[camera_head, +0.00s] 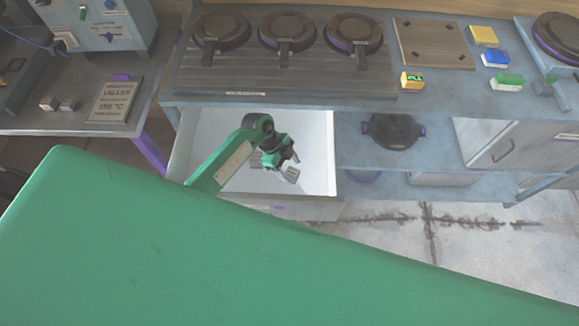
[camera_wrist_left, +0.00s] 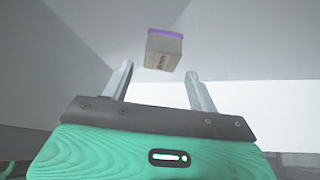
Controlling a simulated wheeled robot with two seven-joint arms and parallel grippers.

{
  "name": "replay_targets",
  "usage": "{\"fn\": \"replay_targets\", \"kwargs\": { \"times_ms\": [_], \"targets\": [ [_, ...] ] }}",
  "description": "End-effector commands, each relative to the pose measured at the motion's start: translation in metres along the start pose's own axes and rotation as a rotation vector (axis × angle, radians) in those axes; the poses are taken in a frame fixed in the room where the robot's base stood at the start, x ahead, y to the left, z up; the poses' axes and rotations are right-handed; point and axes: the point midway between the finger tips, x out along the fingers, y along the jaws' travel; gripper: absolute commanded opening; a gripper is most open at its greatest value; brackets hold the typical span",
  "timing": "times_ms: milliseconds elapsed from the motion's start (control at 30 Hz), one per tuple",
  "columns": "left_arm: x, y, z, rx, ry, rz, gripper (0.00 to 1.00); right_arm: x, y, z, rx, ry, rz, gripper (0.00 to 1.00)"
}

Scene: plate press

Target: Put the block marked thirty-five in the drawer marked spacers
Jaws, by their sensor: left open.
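The open drawer (camera_head: 315,125), white inside, is pulled out below the bench; the small label on its front is too small to read. My left gripper (camera_head: 293,168) is over the drawer, reaching down into it. In the left wrist view my left gripper (camera_wrist_left: 158,84) is open, its fingers apart. A small grey block (camera_wrist_left: 163,50) with a purple edge is just beyond the fingertips, apart from both. Its dark mark cannot be read, and I cannot tell whether it rests on the drawer floor. My right gripper is not in view.
Three round plate presses (camera_head: 287,38) stand on the bench above the drawer. Yellow, blue and green blocks (camera_head: 507,82) sit at the right. A side table at the left holds a sign (camera_head: 115,100). A dark pan-like plate (camera_head: 393,131) lies on the shelf right of the drawer.

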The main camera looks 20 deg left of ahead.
Motion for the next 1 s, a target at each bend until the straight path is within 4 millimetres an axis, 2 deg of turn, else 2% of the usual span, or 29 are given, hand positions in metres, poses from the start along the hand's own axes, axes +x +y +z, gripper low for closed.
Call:
{"fn": "replay_targets", "kwargs": {
  "times_ms": [400,500,700,1000],
  "targets": [
    [-0.086,-0.001,-0.001,0.002,-0.001,-0.003,0.60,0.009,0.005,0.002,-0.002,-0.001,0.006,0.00],
    [-0.103,-0.001,-0.001,0.002,-0.001,-0.002,0.60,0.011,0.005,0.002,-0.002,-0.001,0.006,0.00],
    [-0.121,0.000,-0.002,0.002,0.001,0.000,0.60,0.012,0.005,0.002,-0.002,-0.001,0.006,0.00],
    [-0.124,0.000,-0.002,0.000,0.002,0.001,0.60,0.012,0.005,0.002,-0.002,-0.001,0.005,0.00]
  ]
}}
